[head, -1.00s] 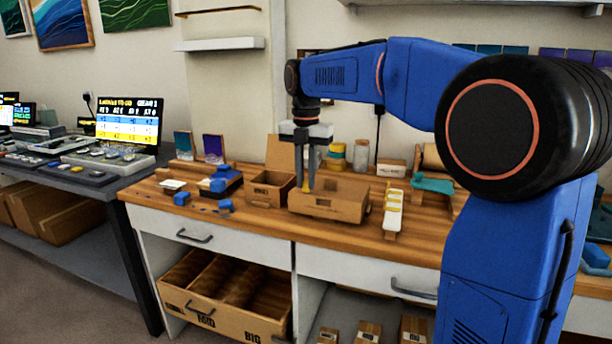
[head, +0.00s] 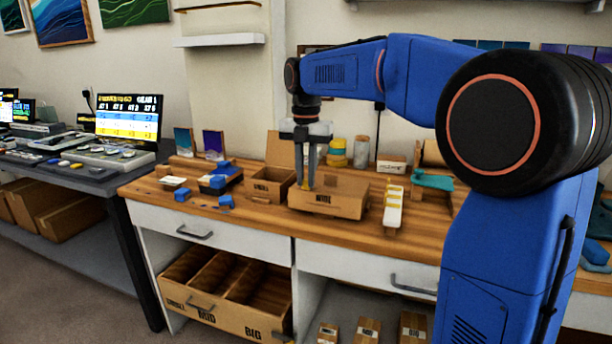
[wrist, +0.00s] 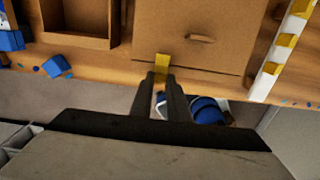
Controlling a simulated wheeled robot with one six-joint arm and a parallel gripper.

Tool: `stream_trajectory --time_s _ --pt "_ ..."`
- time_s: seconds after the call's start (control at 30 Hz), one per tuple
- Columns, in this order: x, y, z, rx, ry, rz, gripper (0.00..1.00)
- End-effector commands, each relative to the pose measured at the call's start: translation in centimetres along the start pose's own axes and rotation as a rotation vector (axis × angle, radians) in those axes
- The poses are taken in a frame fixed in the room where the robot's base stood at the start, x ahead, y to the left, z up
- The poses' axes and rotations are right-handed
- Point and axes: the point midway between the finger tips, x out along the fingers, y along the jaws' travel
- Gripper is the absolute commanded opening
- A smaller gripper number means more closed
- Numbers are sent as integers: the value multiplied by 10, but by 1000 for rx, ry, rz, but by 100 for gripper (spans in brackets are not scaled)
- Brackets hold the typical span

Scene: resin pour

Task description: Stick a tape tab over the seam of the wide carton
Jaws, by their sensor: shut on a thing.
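The wide carton (head: 328,200) is a brown box on the wooden bench, with its lid down and dark lettering on its front. Its flat top fills the upper middle of the wrist view (wrist: 190,38), with a small tan raised piece on it. My gripper (head: 306,186) is at the carton's front left edge, fingers pointing down. In the wrist view my gripper (wrist: 162,80) is shut on a yellow tape tab (wrist: 162,60), which sticks out beyond the fingertips against the carton's front edge. I cannot tell whether the tab touches the carton.
A white strip with yellow tabs (head: 393,208) stands right of the carton. An open carton (head: 270,184) stands close on its left. Blue pieces (head: 226,202) lie further left. A drawer with compartments (head: 226,300) is open below.

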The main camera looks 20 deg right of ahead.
Motion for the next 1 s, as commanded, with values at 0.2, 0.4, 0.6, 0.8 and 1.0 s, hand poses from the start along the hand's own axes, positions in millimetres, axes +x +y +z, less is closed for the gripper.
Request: stream_trajectory --time_s 0.2,0.4,0.6,0.8,1.0 --pt "0 0 0 0 0 0 2" --pt "1 0 0 0 0 0 2" --pt "3 0 0 0 0 0 2" --pt "5 0 0 0 0 0 2" --pt "5 0 0 0 0 0 0"
